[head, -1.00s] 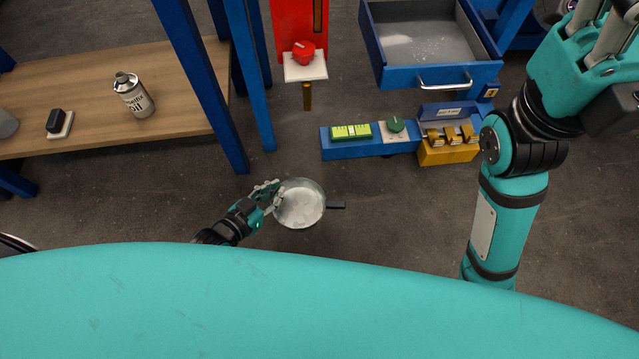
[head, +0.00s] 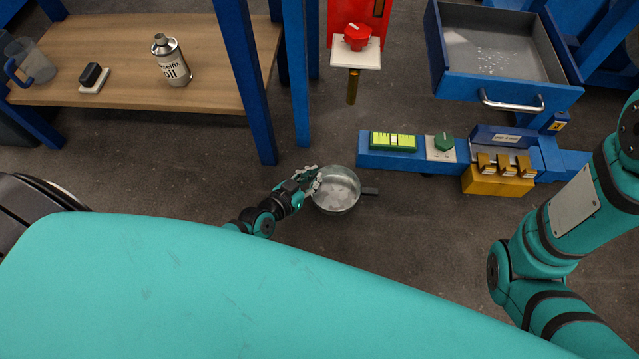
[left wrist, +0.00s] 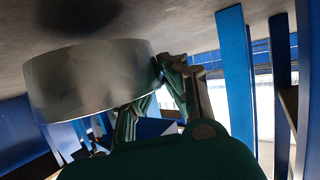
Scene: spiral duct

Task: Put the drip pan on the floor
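A dark shadow shows on the floor near the pan; whether the pan touches the floor is unclear. My right arm shows at the right, its gripper out of frame.
A wooden shelf (head: 130,85) with an oil can (head: 171,60) stands at the upper left on blue posts (head: 246,80). A blue rail with a green level (head: 393,141) and a yellow block (head: 497,181) lies right of the pan. An open drawer (head: 505,90) is above. Floor below the pan is clear.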

